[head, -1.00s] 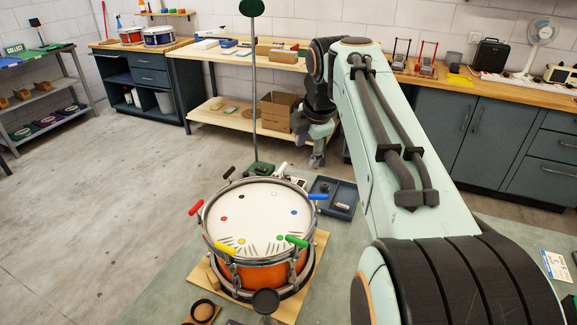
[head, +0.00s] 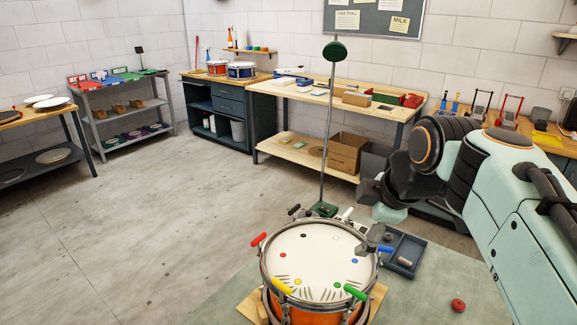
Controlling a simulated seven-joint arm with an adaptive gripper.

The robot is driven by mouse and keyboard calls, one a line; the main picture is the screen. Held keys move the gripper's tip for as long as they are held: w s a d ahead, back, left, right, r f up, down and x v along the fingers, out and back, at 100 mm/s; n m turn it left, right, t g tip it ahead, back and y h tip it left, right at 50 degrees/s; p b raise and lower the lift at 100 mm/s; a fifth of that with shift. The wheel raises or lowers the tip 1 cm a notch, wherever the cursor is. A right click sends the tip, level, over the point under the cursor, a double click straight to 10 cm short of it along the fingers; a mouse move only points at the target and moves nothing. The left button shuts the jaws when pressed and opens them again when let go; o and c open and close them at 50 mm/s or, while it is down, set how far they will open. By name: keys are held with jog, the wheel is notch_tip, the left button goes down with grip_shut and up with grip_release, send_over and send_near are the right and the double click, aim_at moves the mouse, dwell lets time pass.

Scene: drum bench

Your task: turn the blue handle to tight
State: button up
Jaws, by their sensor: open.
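The drum (head: 318,250) stands on a wooden board, its white head facing up with coloured dots on it. Handles stick out around its rim. The red handle (head: 258,239), yellow handle (head: 281,286) and green handle (head: 355,292) are elsewhere on the rim.
A dark tray (head: 405,252) lies right of the drum. A thin post with a green disc (head: 335,50) rises behind it. Black and white handles are at the rim's back. A red round thing (head: 458,305) lies on the green mat, right of the drum.

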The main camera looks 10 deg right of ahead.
notch_tip(320, 180, up, 4)
jog(key=m, duration=0.6)
jog(key=m+g, duration=0.6)
jog(key=m, duration=0.8)
send_over(383, 246)
jog(key=shift+h, duration=0.3)
notch_tip(383, 246, down, 20)
jog(key=shift+r, duration=0.1)
jog(key=shift+f, duration=3.25)
jog(key=c, duration=1.2)
